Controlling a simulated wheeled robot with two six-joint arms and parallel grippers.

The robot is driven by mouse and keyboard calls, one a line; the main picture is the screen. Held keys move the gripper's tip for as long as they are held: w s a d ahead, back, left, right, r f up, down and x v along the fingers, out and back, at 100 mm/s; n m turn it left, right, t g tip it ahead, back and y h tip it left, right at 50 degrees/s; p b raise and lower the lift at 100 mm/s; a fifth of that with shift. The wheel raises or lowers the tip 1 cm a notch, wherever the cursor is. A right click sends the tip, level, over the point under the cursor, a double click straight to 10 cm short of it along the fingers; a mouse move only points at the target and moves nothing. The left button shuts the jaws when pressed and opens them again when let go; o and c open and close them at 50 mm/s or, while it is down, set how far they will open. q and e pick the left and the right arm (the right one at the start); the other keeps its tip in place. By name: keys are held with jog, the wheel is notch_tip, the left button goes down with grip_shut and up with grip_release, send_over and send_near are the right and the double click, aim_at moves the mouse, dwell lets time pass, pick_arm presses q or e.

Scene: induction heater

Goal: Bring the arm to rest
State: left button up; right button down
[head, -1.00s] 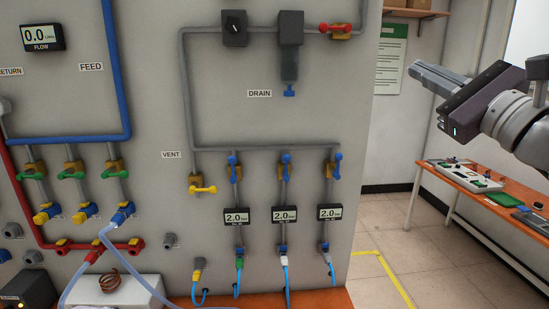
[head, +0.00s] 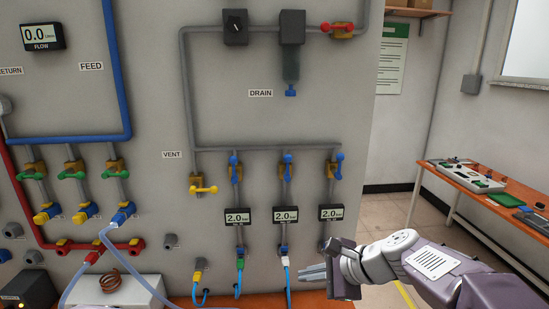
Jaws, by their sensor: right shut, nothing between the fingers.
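My right gripper (head: 312,273) is at the lower right of the head view, pointing left. Its fingers are together with nothing between them. It is in front of the lower right part of the grey panel (head: 260,130), over the orange bench edge, and hides the lower end of the rightmost hose. I cannot tell how far it is from the panel. My right arm (head: 430,262) comes in from the lower right corner. My left gripper is not in view.
The panel carries blue-handled valves (head: 287,165), a yellow-handled vent valve (head: 203,189), pressure displays (head: 285,215) and hoses (head: 288,280). A copper coil (head: 110,280) sits on a white box at lower left. An orange table (head: 455,183) with equipment stands at right. Floor between is open.

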jog(key=s+d+f+n+g+h, duration=0.2)
jog(key=s+d+f+n, duration=0.3)
jog(key=s+f+n, duration=0.3)
jog(key=s+d+f+n+g+h, duration=0.3)
jog(key=s+d+f+n+h, duration=0.2)
jog(key=s+f+n, duration=0.3)
notch_tip(320, 180, down, 3)
jog(key=shift+f+n, duration=0.2)
jog(key=shift+n, duration=0.1)
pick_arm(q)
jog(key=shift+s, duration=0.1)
